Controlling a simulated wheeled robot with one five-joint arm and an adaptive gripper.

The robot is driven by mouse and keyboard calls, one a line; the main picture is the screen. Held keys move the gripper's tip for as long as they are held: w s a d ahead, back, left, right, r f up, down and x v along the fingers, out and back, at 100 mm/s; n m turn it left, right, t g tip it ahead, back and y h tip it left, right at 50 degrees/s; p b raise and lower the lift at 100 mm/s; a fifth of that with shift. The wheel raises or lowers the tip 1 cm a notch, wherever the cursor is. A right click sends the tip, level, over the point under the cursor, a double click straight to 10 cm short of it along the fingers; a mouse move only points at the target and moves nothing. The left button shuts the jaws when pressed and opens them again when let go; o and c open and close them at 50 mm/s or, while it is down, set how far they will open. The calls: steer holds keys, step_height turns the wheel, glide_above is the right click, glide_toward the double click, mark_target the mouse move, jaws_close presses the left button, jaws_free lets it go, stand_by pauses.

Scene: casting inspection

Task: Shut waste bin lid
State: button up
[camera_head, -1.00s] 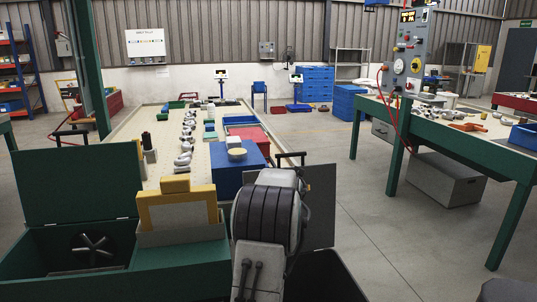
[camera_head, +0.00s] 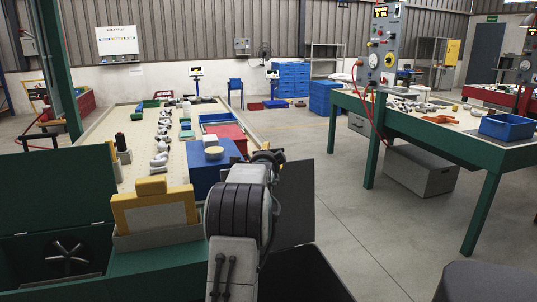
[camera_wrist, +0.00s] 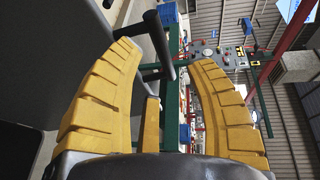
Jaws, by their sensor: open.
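The waste bin lid (camera_head: 300,205) is a dark grey panel standing upright behind my arm in the head view. The dark open bin (camera_head: 305,278) is below it, partly hidden by my arm. In the wrist view a dark panel, apparently the lid (camera_wrist: 45,60), fills the left side. A black bar handle (camera_wrist: 161,45) appears between the tips of my gripper (camera_wrist: 165,60). The yellow fingers are spread wide, and I see no grip on the bar. In the head view my gripper (camera_head: 265,149) is mostly hidden behind my arm, near the lid's top edge.
A green box (camera_head: 60,210) with a raised lid and a fan inside stands at left. A long table (camera_head: 130,130) with castings and a blue box (camera_head: 212,172) lies ahead. A green bench (camera_head: 440,130) is at right. Grey floor between is clear.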

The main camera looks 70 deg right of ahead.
steer(key=shift+p+x, duration=0.45)
steer(key=shift+x, duration=2.6)
steer(key=shift+f, duration=0.1)
steer(key=shift+c, duration=0.3)
jaws_close()
